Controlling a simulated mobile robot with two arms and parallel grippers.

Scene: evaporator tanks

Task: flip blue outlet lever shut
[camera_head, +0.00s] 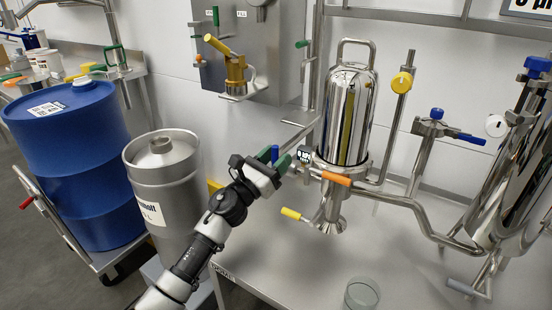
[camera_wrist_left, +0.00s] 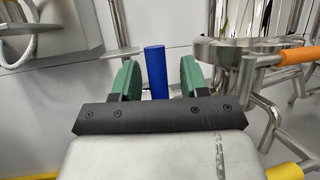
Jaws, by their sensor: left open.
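A blue lever (camera_head: 275,153) stands upright at the left of the shiny steel filter housing (camera_head: 347,115). In the left wrist view the blue lever (camera_wrist_left: 155,72) rises between the two green fingertips, with a gap visible on each side. My left gripper (camera_head: 267,162) is open around it; contact cannot be made out. The lever's lower end is hidden behind the gripper. Another blue lever (camera_head: 465,138) sticks out to the right from a valve with a blue cap. No label shows which is the outlet lever. My right gripper is not in view.
An orange lever (camera_head: 336,179) and a yellow lever (camera_head: 292,213) sit close to the right of my gripper. A steel keg (camera_head: 165,165) and a blue drum (camera_head: 70,140) stand at left. A glass beaker (camera_head: 361,294) stands on the steel table (camera_head: 290,270).

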